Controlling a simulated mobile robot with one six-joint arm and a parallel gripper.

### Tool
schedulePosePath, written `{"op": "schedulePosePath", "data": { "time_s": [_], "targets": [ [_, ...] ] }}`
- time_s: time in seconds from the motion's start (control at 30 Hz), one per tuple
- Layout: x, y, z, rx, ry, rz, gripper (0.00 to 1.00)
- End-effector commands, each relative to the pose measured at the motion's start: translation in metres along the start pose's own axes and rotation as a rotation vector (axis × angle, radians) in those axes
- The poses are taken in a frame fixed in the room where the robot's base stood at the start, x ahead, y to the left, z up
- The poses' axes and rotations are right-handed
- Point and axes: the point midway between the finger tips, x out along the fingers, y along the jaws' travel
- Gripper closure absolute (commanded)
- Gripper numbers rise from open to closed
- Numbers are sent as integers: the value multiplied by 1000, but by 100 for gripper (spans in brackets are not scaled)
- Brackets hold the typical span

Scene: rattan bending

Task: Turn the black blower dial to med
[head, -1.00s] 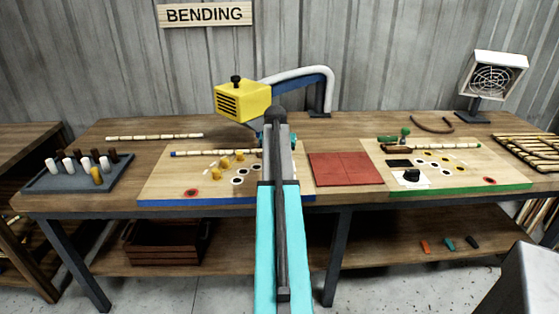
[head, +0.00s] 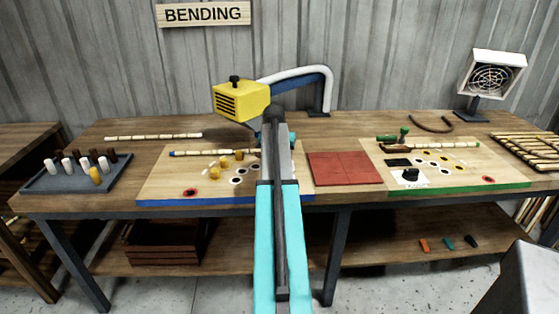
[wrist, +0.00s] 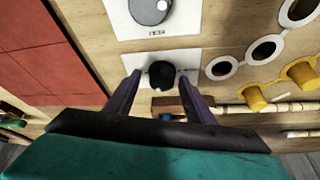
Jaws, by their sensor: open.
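A black round dial (wrist: 162,74) sits on a white plate (wrist: 190,58) in the wrist view. My gripper (wrist: 160,78) is open, with one finger on each side of this dial; I cannot tell whether they touch it. A second dark dial (wrist: 152,8) with a grey face sits on another white plate at the top edge, with small lettering that I cannot read. In the head view my arm hides these dials and my fingertips. Another black dial (head: 410,174) is on a white card on the right board.
A red mat (head: 345,168) lies right of the blue-edged board (head: 225,197). Yellow pegs (wrist: 255,98) and a rattan pole (wrist: 265,108) are close to my gripper. The yellow blower (head: 240,101) with its white hose (head: 297,72) stands behind my arm.

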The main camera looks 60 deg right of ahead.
Motion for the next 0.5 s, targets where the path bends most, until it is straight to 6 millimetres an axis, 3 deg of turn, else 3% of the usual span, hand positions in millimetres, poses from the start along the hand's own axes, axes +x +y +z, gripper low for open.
{"op": "schedulePosePath", "data": {
  "time_s": [0.27,0.5],
  "targets": [
    [-17,0,1,0,0,-1,51],
    [-48,0,0,0,3,-1,51]
  ]
}}
